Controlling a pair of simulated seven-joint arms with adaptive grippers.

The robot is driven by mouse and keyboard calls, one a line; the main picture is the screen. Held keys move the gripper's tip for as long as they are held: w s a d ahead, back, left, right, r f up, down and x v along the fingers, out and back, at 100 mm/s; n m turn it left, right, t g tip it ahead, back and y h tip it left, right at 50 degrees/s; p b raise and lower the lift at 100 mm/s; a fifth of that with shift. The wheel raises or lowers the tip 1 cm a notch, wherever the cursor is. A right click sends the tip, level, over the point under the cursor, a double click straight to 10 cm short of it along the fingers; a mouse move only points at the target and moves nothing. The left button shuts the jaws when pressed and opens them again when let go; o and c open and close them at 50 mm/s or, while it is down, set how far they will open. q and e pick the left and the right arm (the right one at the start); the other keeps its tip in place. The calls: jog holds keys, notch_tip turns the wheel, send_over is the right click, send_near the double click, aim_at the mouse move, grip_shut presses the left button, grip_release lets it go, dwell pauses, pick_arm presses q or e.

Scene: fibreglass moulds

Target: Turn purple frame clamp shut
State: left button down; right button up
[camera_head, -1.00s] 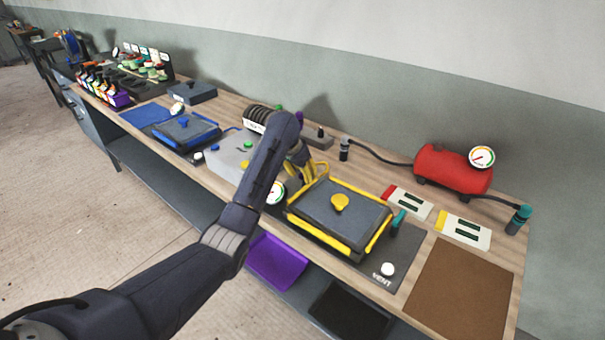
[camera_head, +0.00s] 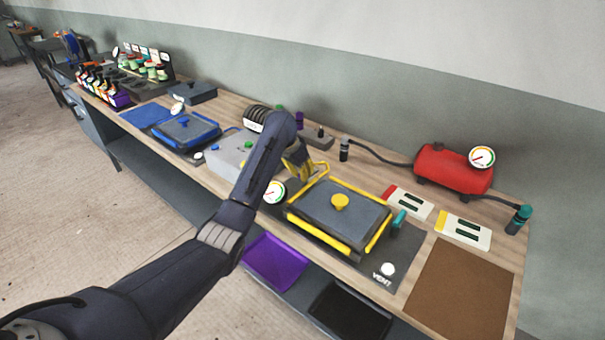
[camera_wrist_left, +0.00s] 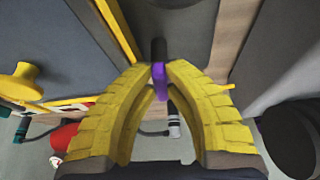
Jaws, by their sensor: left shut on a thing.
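The purple frame clamp (camera_wrist_left: 159,80) shows in the left wrist view as a narrow purple piece beside a dark post. My left gripper (camera_wrist_left: 160,72) has its two yellow fingers closed on it. In the head view my left gripper (camera_head: 318,172) is at the back left corner of the yellow-edged mould frame (camera_head: 338,207). The clamp between its fingers cannot be made out there. A teal clamp-like piece (camera_head: 398,219) sits at the frame's right edge. My right gripper is not in view.
A red tank (camera_head: 452,169) with a gauge stands at the back right. A grey box (camera_head: 232,154) and a blue mould (camera_head: 186,131) are to the left. A brown mat (camera_head: 460,285) leaves clear room at the front right. A purple tray (camera_head: 274,262) is below the tabletop.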

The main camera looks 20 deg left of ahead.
pick_arm(q)
jog(key=m, duration=0.2)
jog(key=m+g+h, duration=0.1)
jog(key=m, duration=0.1)
jog(key=shift+w+a, duration=0.2)
jog(key=shift+a, duration=0.05)
jog(key=m+g+h, duration=0.1)
jog(key=m, duration=0.3)
jog(key=shift+w+r, duration=0.1)
jog(key=shift+w, duration=0.05)
jog(key=m, duration=0.1)
jog(key=m+g, duration=0.1)
jog(key=m, duration=0.1)
jog(key=shift+w+m+g+h, duration=0.15)
jog(key=shift+m+g+h, duration=0.15)
jog(key=shift+w+m+g, duration=0.15)
jog(key=shift+m+g, duration=0.65)
jog(key=shift+m, duration=1.4)
jog(key=c, duration=1.4)
grip_release()
jog(key=shift+d, duration=0.1)
jog(key=v, duration=0.7)
jog(key=shift+r, duration=0.2)
